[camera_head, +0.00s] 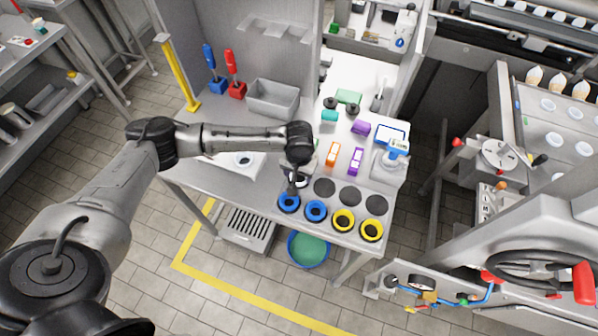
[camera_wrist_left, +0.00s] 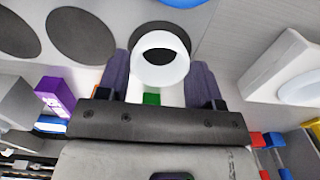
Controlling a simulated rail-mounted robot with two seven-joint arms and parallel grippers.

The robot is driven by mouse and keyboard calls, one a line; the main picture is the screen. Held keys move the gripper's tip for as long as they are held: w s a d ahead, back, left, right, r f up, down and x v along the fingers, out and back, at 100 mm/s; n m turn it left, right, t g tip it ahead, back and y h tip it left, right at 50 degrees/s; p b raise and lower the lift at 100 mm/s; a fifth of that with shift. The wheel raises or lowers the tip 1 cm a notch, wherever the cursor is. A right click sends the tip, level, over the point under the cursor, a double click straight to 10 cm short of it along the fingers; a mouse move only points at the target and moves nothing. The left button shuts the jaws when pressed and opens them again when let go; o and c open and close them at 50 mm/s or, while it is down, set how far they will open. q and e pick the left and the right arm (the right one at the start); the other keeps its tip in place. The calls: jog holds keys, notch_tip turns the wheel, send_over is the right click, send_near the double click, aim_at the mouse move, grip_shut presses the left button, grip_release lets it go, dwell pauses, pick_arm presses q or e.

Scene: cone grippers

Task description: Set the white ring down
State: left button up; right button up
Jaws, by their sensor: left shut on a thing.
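My left gripper (camera_head: 294,184) is over the front left part of the steel table. In the left wrist view its two fingers (camera_wrist_left: 160,82) are shut on the white ring (camera_wrist_left: 160,76), a short white collar with a dark hole. In the head view the ring shows only in small part behind the fingers. A dark round spot (camera_wrist_left: 190,30) lies partly hidden beyond the ring; I cannot tell whether the ring touches it. More dark spots (camera_head: 324,188) continue to the right in a row. My right gripper is not in view.
Blue rings (camera_head: 315,211) and yellow rings (camera_head: 343,220) lie in a row along the table's front edge, close to my left gripper. Orange (camera_head: 332,154) and purple (camera_head: 356,161) blocks stand behind the spots. A grey bin (camera_head: 272,98) is at the back left.

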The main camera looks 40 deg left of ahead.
pick_arm(q)
jog(key=shift+o, duration=1.4)
jog(key=shift+f, duration=0.15)
jog(key=o, duration=0.5)
jog(key=shift+c, duration=0.2)
